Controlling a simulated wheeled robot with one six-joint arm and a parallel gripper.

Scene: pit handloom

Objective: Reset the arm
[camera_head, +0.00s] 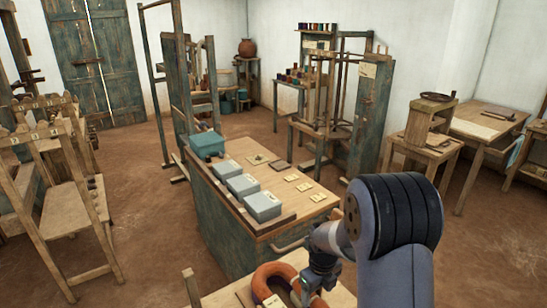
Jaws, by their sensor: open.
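My arm rises at the lower right of the head view and bends down to the left. My gripper (308,291) points downward near the bottom edge, open, with its fingertips small and partly cut off. It is over or beside an orange-brown ring-shaped thing (272,276) on a low wooden surface (228,297). I cannot tell whether the fingers touch the ring. Nothing is visibly held.
A wooden-topped workbench (290,166) with several grey boxes (262,206), a teal box (207,144) and small cards stands just beyond. Wooden frames (68,210) stand at the left. A side table (487,124) stands at the right. Bare floor (145,215) lies left of the bench.

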